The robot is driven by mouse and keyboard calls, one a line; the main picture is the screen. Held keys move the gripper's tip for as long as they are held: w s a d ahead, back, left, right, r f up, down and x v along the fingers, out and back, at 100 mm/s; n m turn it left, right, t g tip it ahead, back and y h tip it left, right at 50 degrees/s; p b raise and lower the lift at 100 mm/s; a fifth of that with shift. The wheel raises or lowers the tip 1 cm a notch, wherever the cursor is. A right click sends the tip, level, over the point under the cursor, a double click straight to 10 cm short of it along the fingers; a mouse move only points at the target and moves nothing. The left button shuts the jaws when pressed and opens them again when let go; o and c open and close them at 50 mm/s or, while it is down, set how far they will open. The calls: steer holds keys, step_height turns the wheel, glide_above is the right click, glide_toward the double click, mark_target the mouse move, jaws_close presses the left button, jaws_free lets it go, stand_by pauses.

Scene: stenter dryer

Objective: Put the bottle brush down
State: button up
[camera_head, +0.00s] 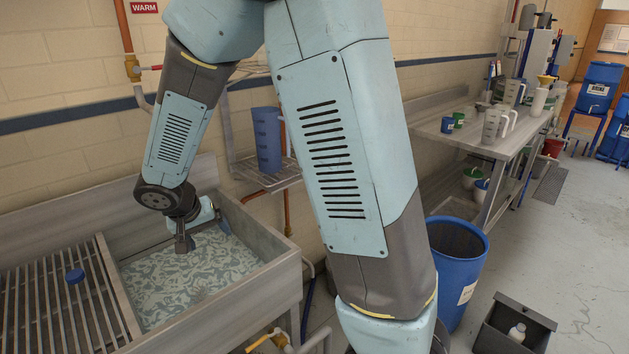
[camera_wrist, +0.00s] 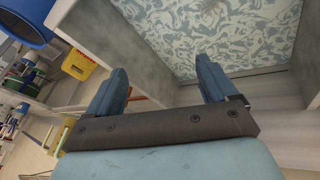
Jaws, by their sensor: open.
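I cannot make out the bottle brush in either view. My gripper (camera_head: 204,236) is over the right part of the metal sink, above the foamy, swirl-patterned water (camera_head: 185,277). In the wrist view my gripper (camera_wrist: 160,70) shows two blue fingers spread wide apart with nothing between them. The swirled water (camera_wrist: 220,30) and the grey sink wall (camera_wrist: 150,55) lie beyond the fingers. Anything under the water surface is hidden.
A slatted drainboard (camera_head: 50,310) with a blue cap-like object (camera_head: 75,275) adjoins the basin. A wall rack (camera_head: 262,182) holds a blue jug (camera_head: 267,140). A blue barrel (camera_head: 455,262) and a dark open box (camera_head: 512,326) stand right. A steel bench (camera_head: 450,135) holds jugs and cups.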

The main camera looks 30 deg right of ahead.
steer(key=s+d+r+y, duration=0.1)
steer(key=s+d+r, duration=0.8)
steer(key=d+r, duration=0.4)
steer(key=s+d+r+t+y, duration=0.1)
steer(key=s+d+r, duration=0.1)
steer(key=s, duration=0.4)
steer(key=s+d+r+n+y, duration=0.1)
steer(key=s+d+r, duration=0.2)
steer(key=s+r, duration=0.2)
steer(key=shift+s+r+t, duration=0.2)
steer(key=shift+s+t, duration=0.2)
steer(key=shift+s, duration=0.45)
steer(key=shift+a, duration=0.1)
